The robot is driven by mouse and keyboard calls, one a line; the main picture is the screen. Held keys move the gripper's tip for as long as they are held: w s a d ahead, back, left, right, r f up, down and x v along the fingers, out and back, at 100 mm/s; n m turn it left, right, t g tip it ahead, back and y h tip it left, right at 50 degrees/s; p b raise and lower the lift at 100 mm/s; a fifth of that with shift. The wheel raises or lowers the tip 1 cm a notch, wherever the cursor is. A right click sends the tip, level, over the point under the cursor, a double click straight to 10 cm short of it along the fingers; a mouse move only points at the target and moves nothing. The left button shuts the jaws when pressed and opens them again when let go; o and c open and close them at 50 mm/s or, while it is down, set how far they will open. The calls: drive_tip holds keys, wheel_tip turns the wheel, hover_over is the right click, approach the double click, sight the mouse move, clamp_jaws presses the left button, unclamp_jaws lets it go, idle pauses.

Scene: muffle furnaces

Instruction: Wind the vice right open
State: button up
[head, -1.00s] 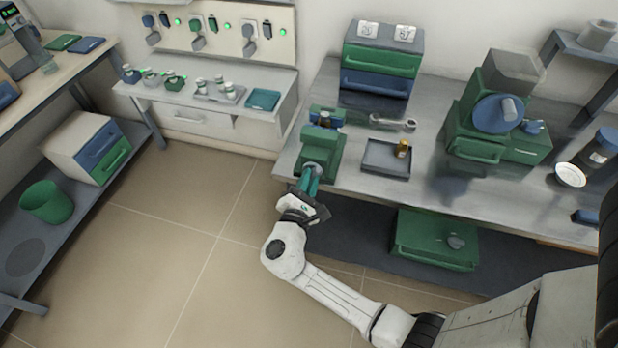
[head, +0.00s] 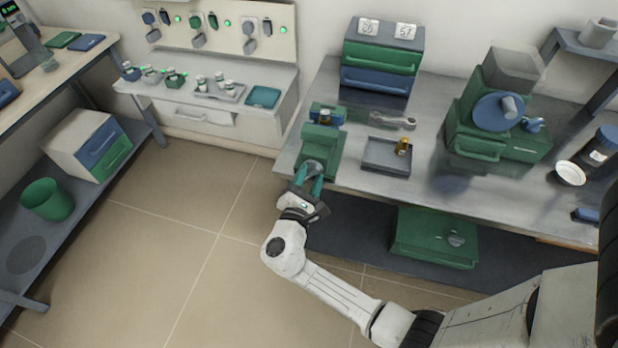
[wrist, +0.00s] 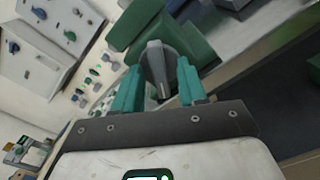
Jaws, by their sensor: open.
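The green vice (head: 321,146) stands at the left front corner of the grey bench, with its blue and green rear part behind. In the wrist view the green vice body (wrist: 146,24) fills the top middle, and a grey winding handle (wrist: 158,68) points toward me. My gripper (head: 310,182) is at the front of the vice. In the wrist view its two teal fingers (wrist: 158,92) are apart, one on each side of the handle. I cannot tell whether either finger touches it. The jaw gap is hard to make out.
On the bench are a grey tray (head: 366,166) with a small brass-coloured item (head: 403,147), a spanner (head: 393,122), a drawer unit (head: 350,78) and a green machine (head: 465,137). A green case (head: 410,240) sits below. The floor to the left is clear.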

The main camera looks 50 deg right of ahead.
drive_tip(key=b+v, duration=0.1)
drive_tip(key=v, duration=0.9)
drive_tip(key=shift+a+b, duration=0.35)
drive_tip(key=shift+s, duration=0.15)
drive_tip(key=s+d+f+m+g+y, duration=0.3)
drive_tip(key=s+m+y, duration=0.1)
drive_tip(key=s+m, duration=0.15)
drive_tip(key=s+d+f+m+g+y, duration=0.2)
drive_tip(key=s+d+m+g+y, duration=0.15)
drive_tip(key=s+m, duration=0.2)
drive_tip(key=s+a+r+m+t+y, duration=0.1)
drive_tip(key=s+a+m+y, duration=0.3)
drive_tip(key=a+y, duration=0.5)
drive_tip(key=shift+s+m, duration=0.3)
drive_tip(key=shift+s, duration=0.35)
drive_tip(key=shift+d+r, duration=0.1)
drive_tip(key=shift+c, duration=0.2)
